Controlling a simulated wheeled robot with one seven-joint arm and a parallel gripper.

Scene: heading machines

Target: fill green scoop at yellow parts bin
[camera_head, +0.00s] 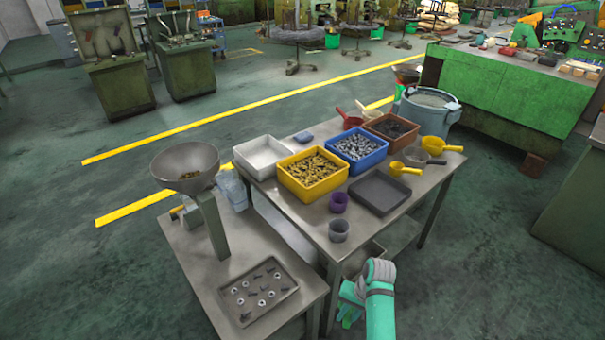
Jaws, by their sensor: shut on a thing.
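The yellow parts bin (291,183) stands on the metal table and is full of small brass-coloured parts. My gripper (362,287) is at the bottom centre, in front of the table's near edge and well apart from the bin. It is shut on a green thing, apparently the green scoop (348,314). My gripper and arm hide much of it, so its bowl, tilt and contents cannot be made out.
A white bin (262,142), a blue bin (381,155) of grey parts and a brown bin (409,133) flank the yellow one. A dark tray (379,207), purple cup (338,203) and grey cup (338,236) stand nearer. A funnel (184,158) rises at left. Yellow scoops (402,171) lie right.

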